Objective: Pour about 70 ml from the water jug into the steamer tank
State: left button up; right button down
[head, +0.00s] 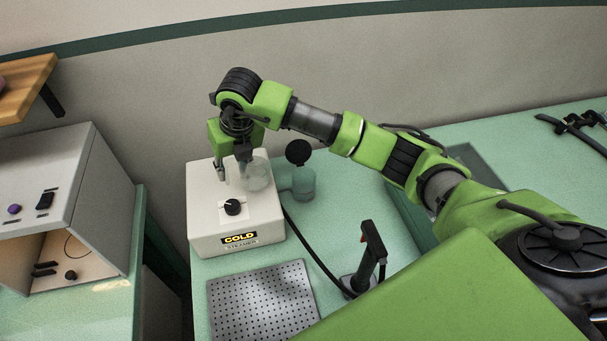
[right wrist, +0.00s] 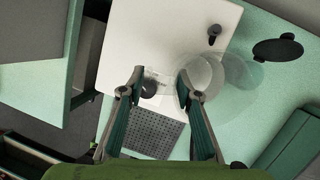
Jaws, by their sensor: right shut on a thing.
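My right gripper (head: 232,170) is shut on the clear water jug (head: 257,174), above the steamer top and left of the tank. In the right wrist view the jug (right wrist: 203,78) overlaps the tank. Its water level and exact tilt are unclear. My left gripper is out of view.
A perforated metal plate (head: 262,300) lies in front of the steamer. A black and red hand tool (head: 370,258) stands right of it, with a black cable nearby. An open grey cabinet (head: 50,185) is at the left, across a gap. Black tools lie at far right.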

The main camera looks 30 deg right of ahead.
aim_at(239, 167)
jog(key=shift+s+d+r+y, duration=0.1)
jog(key=shift+d+r+y, duration=0.2)
jog(key=shift+r, duration=0.05)
jog(key=shift+d+r+y, duration=0.25)
jog(key=shift+d+y, duration=0.05)
jog(key=shift+d+r+y, duration=0.5)
jog(key=shift+y, duration=0.1)
jog(key=shift+d+f+m+y+b, duration=0.1)
jog(key=shift+d+m+y+b, duration=0.2)
jog(key=shift+d+y+b, duration=0.3)
jog(key=d+y+b, duration=0.2)
jog(key=shift+d+b, duration=0.35)
jog(key=shift+d, duration=0.05)
pick_arm(q)
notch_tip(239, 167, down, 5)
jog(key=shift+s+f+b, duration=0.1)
jog(key=shift+b, duration=0.6)
pick_arm(e)
jog(key=shift+d+r+m+y, duration=0.15)
jog(key=shift+d+r+y, duration=0.2)
jog(key=shift+r+y, duration=0.2)
jog(key=shift+d+r+m+y, duration=0.15)
jog(key=shift+d+r+y, duration=0.15)
jog(key=shift+r+y, duration=0.25)
